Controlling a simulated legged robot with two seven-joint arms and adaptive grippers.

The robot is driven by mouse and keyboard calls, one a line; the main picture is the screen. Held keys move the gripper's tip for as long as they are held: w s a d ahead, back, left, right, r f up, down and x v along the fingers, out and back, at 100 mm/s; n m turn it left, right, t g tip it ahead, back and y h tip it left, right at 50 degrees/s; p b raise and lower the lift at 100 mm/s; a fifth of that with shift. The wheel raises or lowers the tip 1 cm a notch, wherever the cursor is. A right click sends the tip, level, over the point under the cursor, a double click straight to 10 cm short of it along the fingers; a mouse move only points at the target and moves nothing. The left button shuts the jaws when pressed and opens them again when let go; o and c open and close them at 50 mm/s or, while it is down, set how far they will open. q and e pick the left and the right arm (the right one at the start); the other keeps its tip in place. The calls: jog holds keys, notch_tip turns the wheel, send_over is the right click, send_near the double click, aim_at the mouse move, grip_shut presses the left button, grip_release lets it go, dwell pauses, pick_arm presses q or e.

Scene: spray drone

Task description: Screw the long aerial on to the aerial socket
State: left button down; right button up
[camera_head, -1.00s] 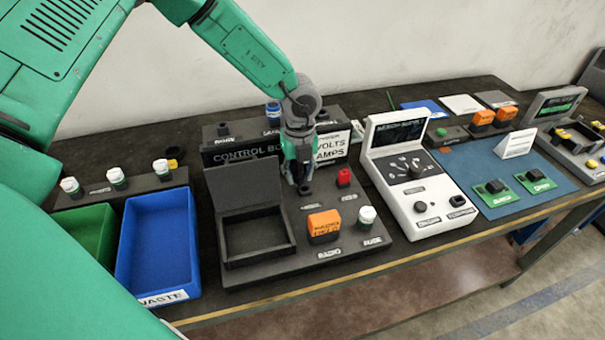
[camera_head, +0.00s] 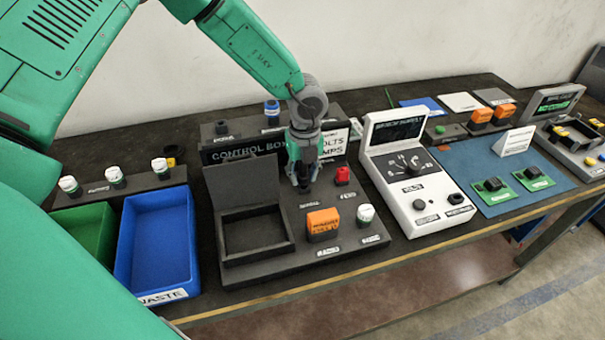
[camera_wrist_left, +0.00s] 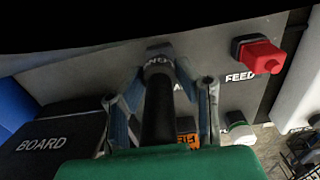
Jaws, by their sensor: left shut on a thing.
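My left gripper (camera_head: 303,178) points down over the control box panel (camera_head: 285,262), behind the orange radio block. In the left wrist view my left gripper (camera_wrist_left: 165,88) is shut on a dark upright rod, which looks like the long aerial (camera_wrist_left: 158,118). The rod's far end meets a grey ring with white marks (camera_wrist_left: 158,66) at the panel. That ring looks like the aerial socket, but its label is partly covered. I cannot tell how firmly the rod sits in it. My right gripper is not in view.
A red feed part (camera_head: 342,175), an orange radio block (camera_head: 322,224) and a white-capped fuse (camera_head: 365,214) stand close by. An open-lidded compartment (camera_head: 228,255) lies left, then a blue waste bin (camera_head: 157,245). A white bench supply (camera_head: 420,190) stands right.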

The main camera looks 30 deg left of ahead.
pick_arm(q)
jog(key=d, duration=0.2)
jog(key=shift+d+r, duration=0.3)
jog(key=shift+r, duration=0.05)
jog(key=shift+d, duration=0.2)
jog(key=shift+a+f, duration=0.1)
jog(key=shift+a, duration=0.45)
jog(key=shift+a+f, duration=0.15)
jog(key=shift+a, duration=0.6)
jog(key=shift+d+r+p, duration=0.2)
jog(key=shift+d+p, duration=0.15)
jog(key=shift+p, duration=0.05)
jog(key=shift+d, duration=0.1)
jog(key=shift+a+f, duration=0.15)
jog(key=shift+a, duration=0.55)
jog(key=shift+a+f, duration=0.2)
jog(key=shift+d+r, duration=0.1)
jog(key=shift+d, duration=0.3)
jog(key=shift+d+r, duration=0.15)
jog(key=shift+d, duration=0.25)
jog(key=shift+a+f, duration=0.2)
jog(key=shift+a, duration=0.45)
jog(key=shift+d+p, duration=0.2)
jog(key=shift+p, duration=0.2)
jog(key=shift+d+r, duration=0.15)
jog(key=shift+d, duration=0.25)
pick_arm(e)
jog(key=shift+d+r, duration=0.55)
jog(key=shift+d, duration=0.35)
